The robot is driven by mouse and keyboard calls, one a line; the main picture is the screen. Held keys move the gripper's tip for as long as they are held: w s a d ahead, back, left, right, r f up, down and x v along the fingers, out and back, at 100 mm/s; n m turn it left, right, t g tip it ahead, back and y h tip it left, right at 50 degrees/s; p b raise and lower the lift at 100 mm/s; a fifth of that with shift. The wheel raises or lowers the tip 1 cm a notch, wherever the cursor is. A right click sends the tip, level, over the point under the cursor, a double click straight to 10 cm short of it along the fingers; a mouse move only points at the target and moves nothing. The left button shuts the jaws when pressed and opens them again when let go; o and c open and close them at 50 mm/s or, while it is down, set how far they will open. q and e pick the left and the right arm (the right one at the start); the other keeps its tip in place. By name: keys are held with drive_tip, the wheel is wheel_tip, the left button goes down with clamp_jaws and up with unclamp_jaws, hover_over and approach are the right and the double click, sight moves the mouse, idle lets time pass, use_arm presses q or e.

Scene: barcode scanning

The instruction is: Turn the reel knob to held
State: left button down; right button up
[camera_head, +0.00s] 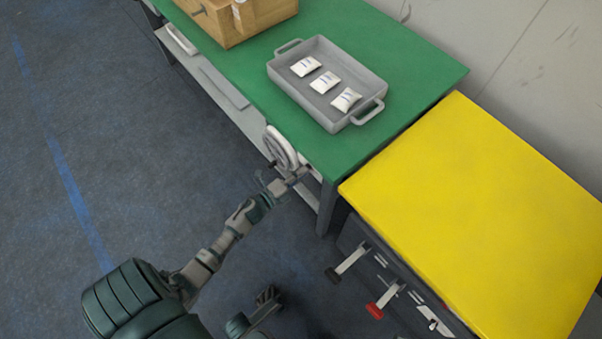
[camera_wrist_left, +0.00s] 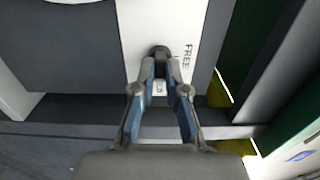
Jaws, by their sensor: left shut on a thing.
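A white reel (camera_head: 281,148) is mounted on the near side of the green table. My left gripper (camera_head: 292,179) is at the table side just below the reel. In the left wrist view, my left gripper (camera_wrist_left: 160,76) is shut on a small dark knob (camera_wrist_left: 160,52). The knob sits on a white plate (camera_wrist_left: 201,22) that reads FREE to the right of it. A second word below the knob is mostly hidden by the fingers. I cannot tell which way the knob points. What looks like my right gripper (camera_head: 268,296) is low at bottom centre, away from the table.
The green table (camera_head: 418,68) carries a grey tray (camera_head: 325,47) with three white packets and a wooden box (camera_head: 240,25). A yellow-topped cabinet (camera_head: 480,190) stands close at the right, with black and red handles (camera_head: 376,309) on its near side. The floor left of the table is clear.

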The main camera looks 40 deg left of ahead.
use_arm(q)
drive_tip(key=c, duration=1.2)
unclamp_jaws()
drive_tip(key=shift+s+f, duration=0.15)
drive_tip(key=shift+f, duration=0.35)
drive_tip(key=shift+r, duration=0.2)
drive_tip(key=s, duration=1.1)
drive_tip(key=shift+s+a, duration=0.4)
drive_tip(key=shift+a, duration=0.05)
